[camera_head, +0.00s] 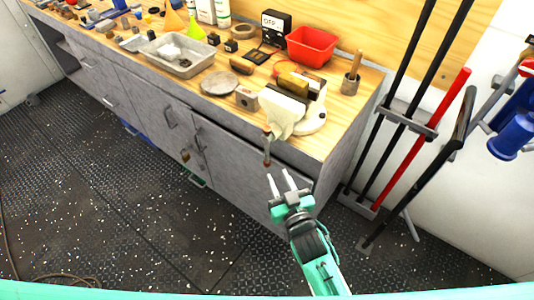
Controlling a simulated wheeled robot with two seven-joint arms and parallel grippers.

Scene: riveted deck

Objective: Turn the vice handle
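A cream and grey vice (281,110) stands at the front right of the wooden workbench (335,130). Its handle (267,146), a thin brownish bar with a knob at the lower end, hangs almost upright in front of the bench edge. My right gripper (279,176) is open, with two pale fingers pointing up toward the handle. The fingertips are just below the handle's lower end and look apart from it; the exact depth gap is hard to judge. Nothing is between the fingers. My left gripper is not in view.
Grey cabinet doors (235,160) are below the bench top, close behind my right gripper. A red bin (312,46) and a metal tray (176,58) sit on the bench. Long-handled tools, one red (425,135), stand in a rack at right. The dark floor (120,210) at left is mostly clear.

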